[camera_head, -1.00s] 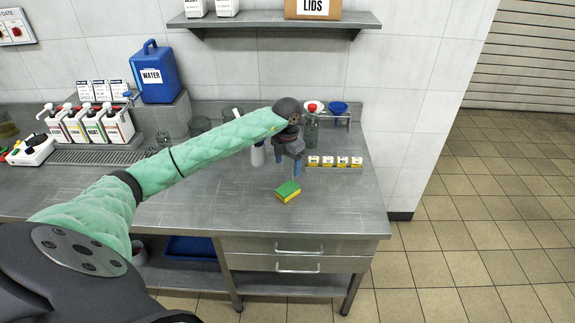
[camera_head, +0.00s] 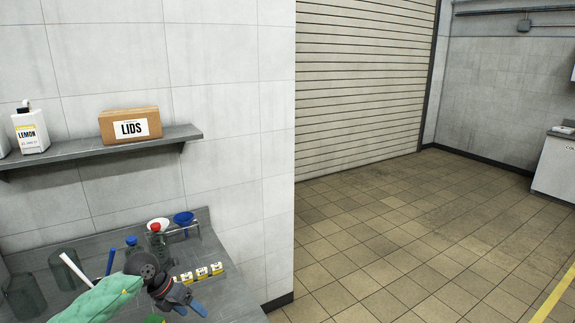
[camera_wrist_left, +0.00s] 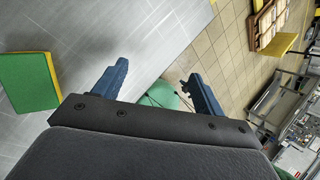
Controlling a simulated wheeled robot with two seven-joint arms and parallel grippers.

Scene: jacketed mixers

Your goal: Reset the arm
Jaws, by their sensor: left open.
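My left gripper (camera_head: 190,308) is low at the left of the head view, at the end of my green-sleeved arm, over the steel counter's front part. In the left wrist view its two blue fingers (camera_wrist_left: 158,72) are spread apart with nothing between them. A green and yellow sponge (camera_wrist_left: 30,82) lies on the counter, to the left of the fingers and apart from them. Only a sliver of the sponge shows at the bottom edge of the head view. My right gripper is in neither view.
The steel counter (camera_head: 232,296) holds small yellow-labelled containers (camera_head: 200,273), a red-capped bottle (camera_head: 157,240) and glass jars (camera_head: 24,296). A wall shelf (camera_head: 80,157) above carries a LIDS box (camera_head: 130,125). Tiled floor (camera_head: 420,220) lies open to the right.

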